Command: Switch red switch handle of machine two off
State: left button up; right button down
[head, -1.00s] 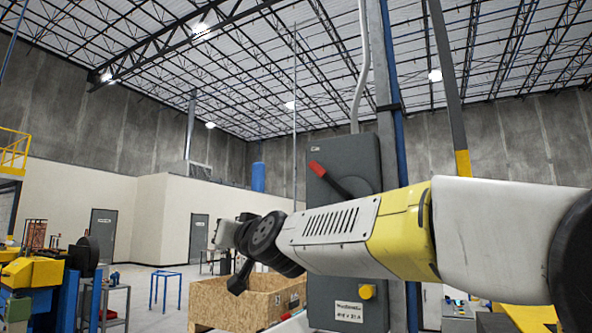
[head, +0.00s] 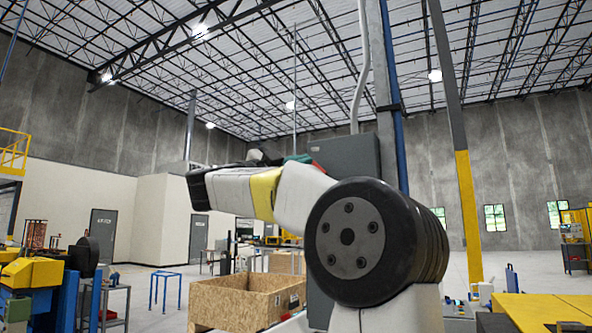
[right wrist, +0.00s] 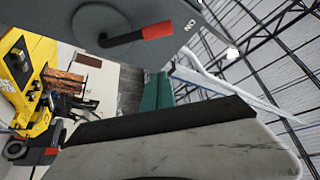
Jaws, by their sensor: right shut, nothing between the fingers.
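The grey switch box (head: 352,153) stands upright on a post, mostly behind my right arm in the head view. Only a sliver of the red handle tip (head: 317,165) shows there above the arm. In the right wrist view the handle's black lever and red grip (right wrist: 157,31) show at the top, pointing toward a label that reads ON upside down. My right gripper (head: 299,158) is a small teal patch beside the red tip in the head view. Its teal fingers (right wrist: 157,91) are shut and empty in the wrist view, below the handle and apart from it in the picture. My left gripper is out of view.
A wooden crate (head: 240,302) stands on the floor left of the box. A blue frame stand (head: 165,290) and yellow-blue machinery (head: 35,275) are farther left. A yellow table (head: 535,308) is at the lower right. A yellow-and-grey column (head: 468,220) rises behind the box.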

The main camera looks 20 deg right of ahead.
jog(key=x, duration=1)
jog(key=shift+w+a+f, duration=0.3)
jog(key=shift+w+f, duration=0.35)
jog(key=shift+f, duration=0.05)
jog(key=shift+w+a+f, duration=0.35)
jog(key=shift+w+f, duration=0.35)
jog(key=shift+f, duration=0.1)
